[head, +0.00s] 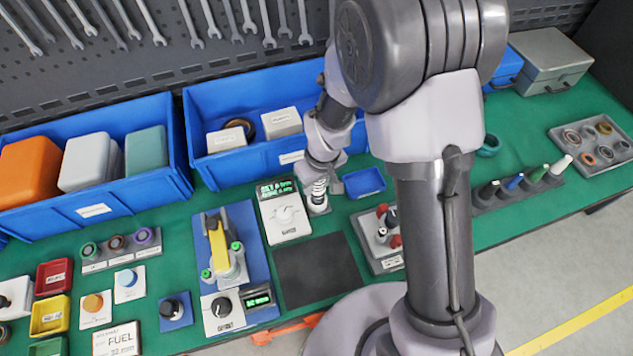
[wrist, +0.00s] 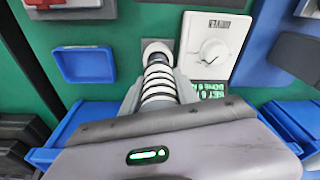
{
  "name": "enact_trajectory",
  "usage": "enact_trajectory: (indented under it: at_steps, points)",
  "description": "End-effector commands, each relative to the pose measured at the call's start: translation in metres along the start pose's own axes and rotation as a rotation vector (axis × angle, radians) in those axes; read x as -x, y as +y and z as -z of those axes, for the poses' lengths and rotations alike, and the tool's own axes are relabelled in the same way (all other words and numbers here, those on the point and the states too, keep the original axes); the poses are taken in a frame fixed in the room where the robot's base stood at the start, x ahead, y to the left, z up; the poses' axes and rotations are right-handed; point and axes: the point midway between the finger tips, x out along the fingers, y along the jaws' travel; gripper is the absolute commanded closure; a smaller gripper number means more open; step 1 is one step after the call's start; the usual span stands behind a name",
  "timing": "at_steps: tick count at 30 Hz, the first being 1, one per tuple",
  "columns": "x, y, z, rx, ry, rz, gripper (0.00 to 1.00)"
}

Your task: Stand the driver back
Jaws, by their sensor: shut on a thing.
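The driver (wrist: 159,82), a pale ringed cylinder with a dark end, is between the fingers of my gripper (wrist: 158,98) in the wrist view. My gripper is shut on it. In the head view the driver (head: 319,188) is beneath my gripper (head: 317,177), roughly upright. Its lower end is at a small grey holder (wrist: 158,46) beside the white driver box; I cannot tell whether it is fully seated. The driver box (head: 286,216) has a round dial and a lit green display; it also shows in the wrist view (wrist: 214,46).
A small empty blue tray (head: 364,183) lies right of the holder. A blue bin (head: 240,165) with white boxes stands behind. A dark mat (head: 318,270) in front is clear. A grey block with red-handled parts (head: 380,240) stands to its right, partly hidden by my arm.

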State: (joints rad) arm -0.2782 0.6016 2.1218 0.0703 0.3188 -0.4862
Motion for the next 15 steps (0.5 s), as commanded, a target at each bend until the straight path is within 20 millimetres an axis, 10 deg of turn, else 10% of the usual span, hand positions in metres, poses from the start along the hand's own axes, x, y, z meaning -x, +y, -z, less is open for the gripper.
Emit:
enact_trajectory:
  at_steps: [15]
  points:
    - [-0.0041,0.0,-0.0007,0.0,0.0,0.0,1.0]
